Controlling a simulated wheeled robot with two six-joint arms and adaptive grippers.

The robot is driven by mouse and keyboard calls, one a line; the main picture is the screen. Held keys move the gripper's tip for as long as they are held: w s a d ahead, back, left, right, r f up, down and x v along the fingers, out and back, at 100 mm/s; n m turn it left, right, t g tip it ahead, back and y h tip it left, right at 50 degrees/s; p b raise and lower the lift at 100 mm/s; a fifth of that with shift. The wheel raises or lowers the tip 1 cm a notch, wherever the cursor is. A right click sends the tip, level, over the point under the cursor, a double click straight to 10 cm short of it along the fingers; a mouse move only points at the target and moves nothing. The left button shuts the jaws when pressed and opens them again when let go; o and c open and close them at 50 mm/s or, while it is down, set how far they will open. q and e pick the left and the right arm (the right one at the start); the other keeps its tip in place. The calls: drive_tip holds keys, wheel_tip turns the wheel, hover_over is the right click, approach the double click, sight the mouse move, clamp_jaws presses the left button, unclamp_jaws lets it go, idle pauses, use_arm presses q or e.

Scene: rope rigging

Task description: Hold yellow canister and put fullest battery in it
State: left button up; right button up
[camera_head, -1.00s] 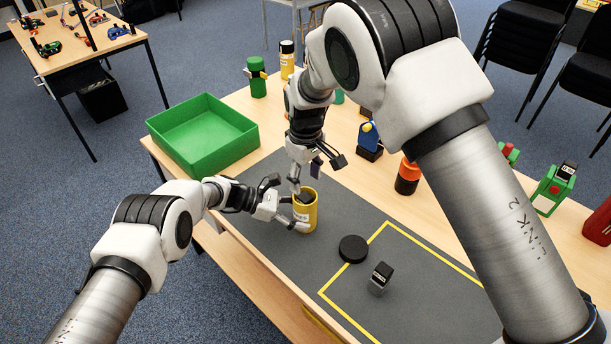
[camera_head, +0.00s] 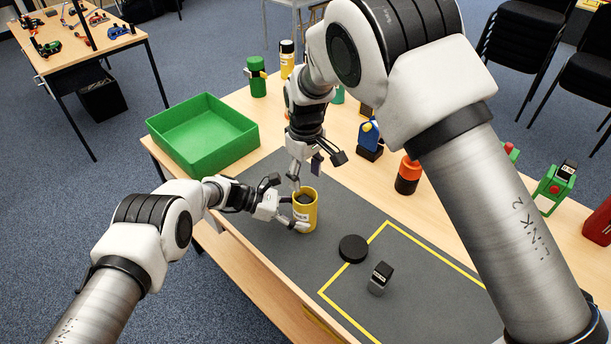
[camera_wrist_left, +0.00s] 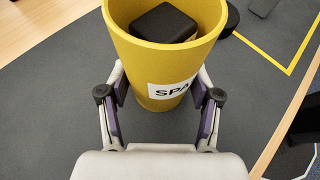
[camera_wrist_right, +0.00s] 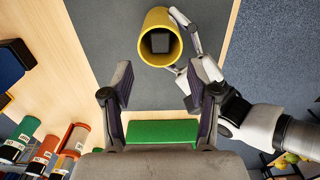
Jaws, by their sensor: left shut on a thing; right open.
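The yellow canister (camera_head: 305,214) stands upright and uncapped on the grey mat (camera_head: 255,193). My left gripper (camera_head: 284,213) is shut around its sides; the left wrist view shows a finger on each side of the canister (camera_wrist_left: 160,70). A dark battery (camera_wrist_left: 164,22) sits inside the canister, below the rim; it also shows in the right wrist view (camera_wrist_right: 160,42). My right gripper (camera_wrist_right: 160,88) is open and empty, just above and behind the canister. Another dark battery with a grey base (camera_head: 380,278) stands inside the yellow outline. A round black lid (camera_head: 353,249) lies on the mat.
A green tray (camera_head: 203,158) stands at the table's left. An orange and black bottle (camera_head: 407,175), a blue device (camera_head: 369,141) and a green device holding a battery (camera_head: 554,187) stand along the back.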

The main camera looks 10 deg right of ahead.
wheel_tip(320, 180, up, 6)
idle(0.5)
drive_tip(key=shift+r, duration=0.1)
idle(0.4)
use_arm(q)
drive_tip(key=o, duration=1.4)
drive_tip(key=shift+c, duration=0.2)
drive_tip(key=shift+p+v, duration=0.55)
drive_tip(key=shift+v, duration=1)
drive_tip(key=shift+p+v, duration=0.45)
drive_tip(key=shift+v, duration=2.5)
use_arm(e)
drive_tip(key=shift+r, duration=0.95)
